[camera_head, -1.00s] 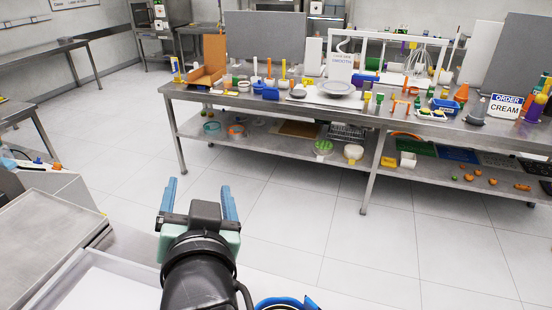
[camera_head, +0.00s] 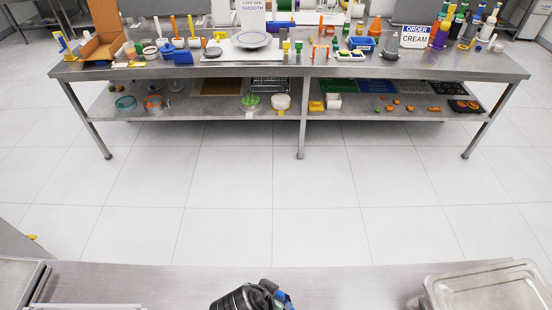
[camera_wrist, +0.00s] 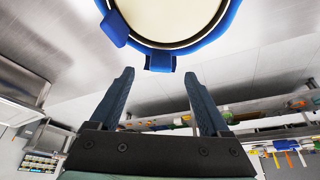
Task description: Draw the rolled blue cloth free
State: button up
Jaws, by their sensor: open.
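A round vessel with a pale cream inside (camera_wrist: 170,20) shows at the top of the wrist view. A blue band, which looks like the rolled blue cloth (camera_wrist: 226,28), curves around its rim. Two thick blue pieces stick out from the band, one at the left (camera_wrist: 115,28) and one at the lower edge (camera_wrist: 160,63). My gripper (camera_wrist: 159,75) is open and empty, its two dark blue fingers apart. The lower blue piece lies between the fingertips in the picture; I cannot tell whether they touch. In the head view my gripper is low at the bottom edge, mostly cut off.
A steel worktop (camera_head: 160,285) runs along the bottom of the head view, with a metal tray (camera_head: 490,287) at right. Beyond a clear tiled floor (camera_head: 300,200) stands a long steel table (camera_head: 190,72) crowded with tools, plates and signs, with a lower shelf of bowls.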

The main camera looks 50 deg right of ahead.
aim_at(277, 297)
jog(key=x, duration=0.7)
jog(key=shift+w+r+p, duration=0.1)
jog(key=shift+p, duration=0.25)
jog(key=shift+a, duration=0.1)
grip_shut()
